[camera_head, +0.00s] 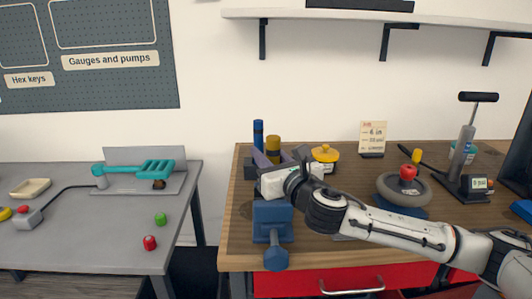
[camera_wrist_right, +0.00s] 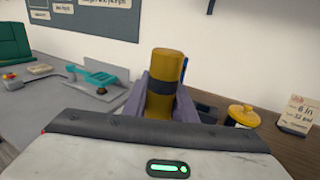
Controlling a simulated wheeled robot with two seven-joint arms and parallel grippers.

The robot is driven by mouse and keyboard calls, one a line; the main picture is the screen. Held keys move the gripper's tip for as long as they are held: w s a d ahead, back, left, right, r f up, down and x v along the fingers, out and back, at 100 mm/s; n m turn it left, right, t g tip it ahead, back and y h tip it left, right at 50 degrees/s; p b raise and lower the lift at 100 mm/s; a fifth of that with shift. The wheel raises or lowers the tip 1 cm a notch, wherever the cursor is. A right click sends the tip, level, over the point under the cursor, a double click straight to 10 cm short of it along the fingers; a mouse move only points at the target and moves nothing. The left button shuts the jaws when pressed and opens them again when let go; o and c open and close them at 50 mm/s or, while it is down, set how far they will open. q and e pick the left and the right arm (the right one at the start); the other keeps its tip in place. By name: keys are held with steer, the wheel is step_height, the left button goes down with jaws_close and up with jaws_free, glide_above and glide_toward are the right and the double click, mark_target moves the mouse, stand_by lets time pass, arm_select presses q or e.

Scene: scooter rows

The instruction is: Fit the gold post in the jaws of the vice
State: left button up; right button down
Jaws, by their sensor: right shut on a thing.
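The gold post (camera_head: 273,144) is a short upright cylinder; in the right wrist view the gold post (camera_wrist_right: 165,72) has a dark band around it. My right gripper (camera_head: 267,160) is shut on it, with purple-grey fingers on either side. The blue vice (camera_head: 271,212) stands at the front left corner of the wooden bench, its handle facing forward. The gripper and post are above or behind the vice in the head view. The hand hides the jaws and the post's lower end, so I cannot tell whether post and jaws touch. My left gripper is not in view.
A blue cylinder (camera_head: 258,132) stands behind the post. A yellow-lidded pot (camera_head: 325,154) is to its right, with a card (camera_head: 373,136) behind. A wheel (camera_head: 404,188) and pump (camera_head: 465,150) stand farther right. A grey table (camera_head: 100,240) is at left, across a gap.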

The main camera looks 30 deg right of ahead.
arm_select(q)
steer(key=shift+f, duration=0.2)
arm_select(e)
steer(key=shift+f, duration=0.2)
steer(key=c, duration=1.4)
jaws_free()
steer(key=shift+f, duration=0.15)
arm_select(q)
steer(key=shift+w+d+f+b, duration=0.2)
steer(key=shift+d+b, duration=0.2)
steer(key=shift+b, duration=0.5)
arm_select(e)
steer(key=s, duration=0.3)
steer(key=s+a, duration=0.1)
steer(key=s, duration=0.6)
steer(key=shift+s+a, duration=0.1)
steer(key=shift+a, duration=0.25)
